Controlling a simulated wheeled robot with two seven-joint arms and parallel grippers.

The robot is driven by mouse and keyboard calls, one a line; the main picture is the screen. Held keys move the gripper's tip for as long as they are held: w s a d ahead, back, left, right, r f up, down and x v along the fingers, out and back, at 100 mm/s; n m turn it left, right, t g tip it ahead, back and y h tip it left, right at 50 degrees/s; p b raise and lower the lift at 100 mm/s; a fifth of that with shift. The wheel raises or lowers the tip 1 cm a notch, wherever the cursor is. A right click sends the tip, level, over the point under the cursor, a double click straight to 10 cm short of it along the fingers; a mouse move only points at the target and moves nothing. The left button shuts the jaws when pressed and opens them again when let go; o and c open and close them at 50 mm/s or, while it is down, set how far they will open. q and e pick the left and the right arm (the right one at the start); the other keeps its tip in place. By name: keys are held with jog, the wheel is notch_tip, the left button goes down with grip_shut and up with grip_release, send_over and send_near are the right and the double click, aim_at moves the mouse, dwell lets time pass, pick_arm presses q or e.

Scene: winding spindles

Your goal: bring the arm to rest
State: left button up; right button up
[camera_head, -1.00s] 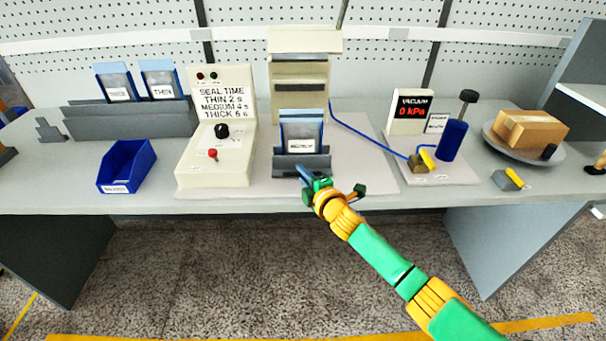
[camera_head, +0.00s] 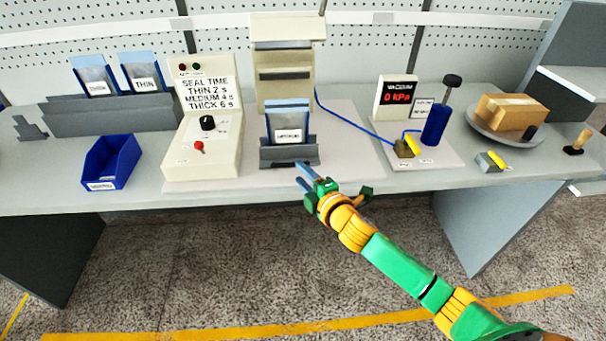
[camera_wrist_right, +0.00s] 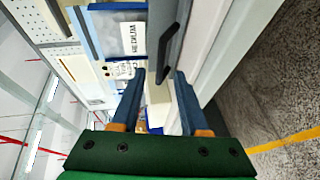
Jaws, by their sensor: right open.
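My right arm comes in from the lower right in the head view, green and orange. My right gripper (camera_head: 306,178) is open and empty, at the front edge of the bench, just in front of and below the grey holder (camera_head: 290,154). A pouch labelled as medium (camera_head: 288,122) stands upright in that holder, in front of the cream sealer (camera_head: 284,75). In the right wrist view, the two blue fingers (camera_wrist_right: 160,95) are apart, and the holder's dark edge (camera_wrist_right: 176,40) and the pouch (camera_wrist_right: 110,38) lie beyond them. My left gripper is not in view.
The control box (camera_head: 205,145) with a dial and red button stands left, beside a blue bin (camera_head: 111,163). Two pouches stand in a rack (camera_head: 120,115). The vacuum gauge (camera_head: 396,97), blue cylinder (camera_head: 436,125) and a carton (camera_head: 510,111) on a round plate are right. Floor before the bench is clear.

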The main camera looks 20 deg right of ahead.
jog(key=shift+f, duration=0.1)
dwell(0.3)
jog(key=s+a+f+m+g+h, duration=0.1)
jog(key=s+f+m+g, duration=0.35)
jog(key=s, duration=0.55)
jog(key=s+f+m+g, duration=0.4)
jog(key=s+f+m, duration=0.15)
jog(key=s, duration=0.45)
jog(key=s+a+f+m+g+h, duration=0.1)
jog(key=s+f+m+g, duration=0.4)
jog(key=s, duration=0.5)
jog(key=s+f+m, duration=0.1)
jog(key=s+f, duration=0.1)
jog(key=f, duration=0.7)
jog(key=s+f, duration=0.2)
jog(key=f, duration=0.7)
jog(key=s+d+f+g, duration=0.1)
jog(key=s+d+f, duration=0.1)
jog(key=s+f, duration=0.6)
jog(key=s, duration=0.2)
jog(key=shift+s, duration=0.3)
